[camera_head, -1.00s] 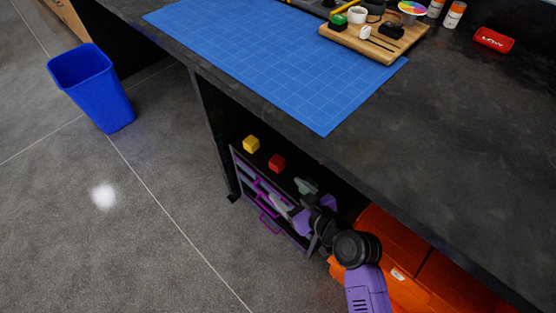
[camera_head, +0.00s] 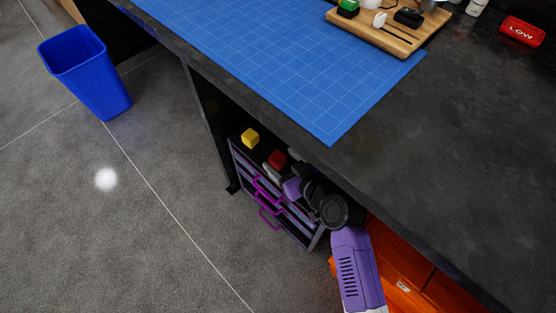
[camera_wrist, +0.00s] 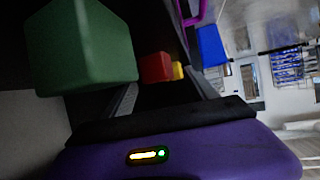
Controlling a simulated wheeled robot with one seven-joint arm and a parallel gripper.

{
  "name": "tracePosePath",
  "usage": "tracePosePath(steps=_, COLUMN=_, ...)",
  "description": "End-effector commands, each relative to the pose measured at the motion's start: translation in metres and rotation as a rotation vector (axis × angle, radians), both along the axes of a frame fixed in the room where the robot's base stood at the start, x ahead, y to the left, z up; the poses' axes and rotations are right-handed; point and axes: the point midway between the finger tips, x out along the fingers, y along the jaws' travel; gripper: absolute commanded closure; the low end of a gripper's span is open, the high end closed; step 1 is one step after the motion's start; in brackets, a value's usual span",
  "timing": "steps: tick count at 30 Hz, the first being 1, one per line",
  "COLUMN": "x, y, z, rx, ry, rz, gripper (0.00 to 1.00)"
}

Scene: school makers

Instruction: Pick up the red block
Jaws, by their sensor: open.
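The red block (camera_head: 277,158) sits on top of a small dark drawer unit under the workbench. In the wrist view the red block (camera_wrist: 155,67) shows ahead, between the lines of my two fingers. My gripper (camera_head: 282,165) is open, low over the unit's top, close to the red block on its near side. No contact with the block can be made out. The yellow block (camera_head: 250,138) stands just beyond the red one. A green block (camera_wrist: 80,45) looms large at the left of the wrist view; my arm hides it in the head view.
The drawer unit has purple handles (camera_head: 268,190). The black workbench (camera_head: 420,150) overhangs it, with a blue cutting mat (camera_head: 300,80) on top. Orange bins (camera_head: 410,260) stand right of the unit. A blue bin (camera_head: 88,75) stands on the open floor at left.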

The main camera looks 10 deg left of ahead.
Motion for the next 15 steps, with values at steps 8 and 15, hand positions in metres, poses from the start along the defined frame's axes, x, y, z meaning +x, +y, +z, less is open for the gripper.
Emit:
tracePosePath(steps=8, x=0.019, y=0.016, z=-0.012, rx=0.0, ry=0.0, rz=0.0, gripper=0.33)
tracePosePath(steps=15, x=0.019, y=0.016, z=-0.012, rx=0.0, ry=0.0, rz=-0.001, gripper=0.39)
